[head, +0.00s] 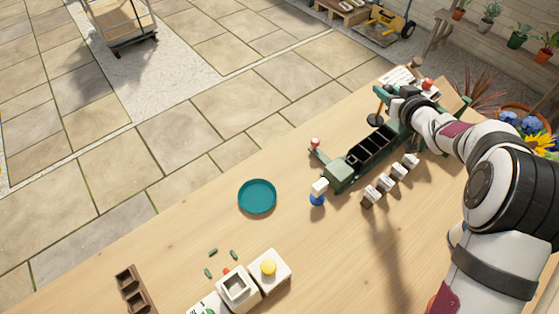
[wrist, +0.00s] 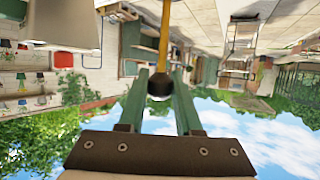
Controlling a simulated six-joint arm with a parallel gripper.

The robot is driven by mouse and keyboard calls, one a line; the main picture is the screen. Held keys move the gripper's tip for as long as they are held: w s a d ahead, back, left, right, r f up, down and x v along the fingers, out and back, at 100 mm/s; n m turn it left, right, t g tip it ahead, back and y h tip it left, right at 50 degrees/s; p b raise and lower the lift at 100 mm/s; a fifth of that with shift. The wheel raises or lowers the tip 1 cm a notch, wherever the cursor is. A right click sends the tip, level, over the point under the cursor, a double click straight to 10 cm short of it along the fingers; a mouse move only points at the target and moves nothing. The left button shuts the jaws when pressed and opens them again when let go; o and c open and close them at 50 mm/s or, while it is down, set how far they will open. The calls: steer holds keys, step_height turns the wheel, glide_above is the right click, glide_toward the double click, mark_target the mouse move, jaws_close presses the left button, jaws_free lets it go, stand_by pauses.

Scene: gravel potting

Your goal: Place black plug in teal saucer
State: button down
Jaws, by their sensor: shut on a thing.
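The teal saucer (head: 257,210) lies empty on the wooden table, left of the middle. My gripper (head: 384,93) is over the far right part of the table, beyond the green tray. Its green fingers also show in the wrist view (wrist: 160,90). They are shut on the black plug (wrist: 160,86), which has a yellow rod. In the head view the yellow rod hangs below the fingers and ends in a dark round piece (head: 375,120). My gripper is well apart from the saucer. My wrist hides part of the area behind it.
The green tray (head: 340,188) with dark compartments stands between my gripper and the saucer. Several small labelled blocks (head: 385,183) line its near side. A blue round piece (head: 317,200) is at its left end. A white box with a yellow knob (head: 268,267) stands in front. Table around the saucer is clear.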

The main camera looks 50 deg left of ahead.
steer(key=s+d+n+g+y, duration=0.15)
steer(key=s+n+g, duration=1)
steer(key=s, duration=1.65)
steer(key=s+a+f, duration=0.6)
steer(key=a+f, duration=0.2)
steer(key=f, duration=0.2)
steer(key=shift+s+a+f+m+g, duration=0.15)
steer(key=shift+s+f+m+g, duration=0.15)
steer(key=shift+s+m+g, duration=0.1)
steer(key=shift+h, duration=0.25)
steer(key=c, duration=0.6)
jaws_free()
steer(key=shift+f, duration=0.1)
